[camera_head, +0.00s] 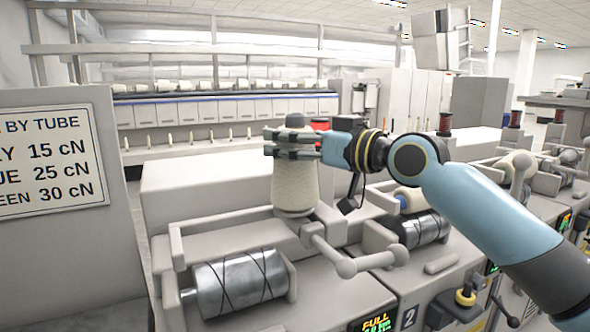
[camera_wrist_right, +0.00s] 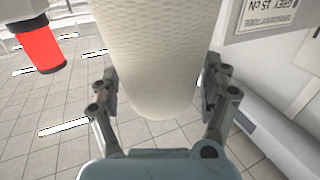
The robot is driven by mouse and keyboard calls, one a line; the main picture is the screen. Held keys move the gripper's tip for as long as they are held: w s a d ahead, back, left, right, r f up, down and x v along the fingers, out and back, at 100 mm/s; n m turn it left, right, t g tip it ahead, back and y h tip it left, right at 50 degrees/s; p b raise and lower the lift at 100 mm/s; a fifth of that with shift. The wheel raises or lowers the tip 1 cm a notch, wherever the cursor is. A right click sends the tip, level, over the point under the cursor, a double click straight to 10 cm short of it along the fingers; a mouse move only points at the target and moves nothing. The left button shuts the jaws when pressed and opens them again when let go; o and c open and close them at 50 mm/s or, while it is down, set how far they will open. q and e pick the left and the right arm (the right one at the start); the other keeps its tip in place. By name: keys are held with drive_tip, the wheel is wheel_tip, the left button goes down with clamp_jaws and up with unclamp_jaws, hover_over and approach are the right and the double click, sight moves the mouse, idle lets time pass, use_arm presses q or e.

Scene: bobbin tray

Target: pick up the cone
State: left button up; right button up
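The cone (camera_head: 295,185) is cream textured yarn, upright with its wide end down and a dark grey tip on top, near the middle of the head view. My right gripper (camera_head: 291,143) reaches in from the right, and its fingers lie across the cone's upper part. In the right wrist view the cone (camera_wrist_right: 155,60) fills the space between the two fingers (camera_wrist_right: 159,95), with a pad against each side. The gripper looks shut on it. I cannot tell whether the cone's base touches the machine behind it. My left gripper is not in view.
A grooved metal drum (camera_head: 240,282) and a cradle arm (camera_head: 345,266) sit in front of the cone. A signboard (camera_head: 50,165) stands at left. A red object (camera_head: 319,125) shows behind the gripper. Another drum (camera_head: 424,230) lies under my right arm.

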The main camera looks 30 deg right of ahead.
drive_tip(key=c, duration=1.5)
drive_tip(key=shift+c, duration=0.2)
wheel_tip(320, 180, up, 13)
drive_tip(key=p, duration=0.2)
drive_tip(key=shift+f, duration=0.15)
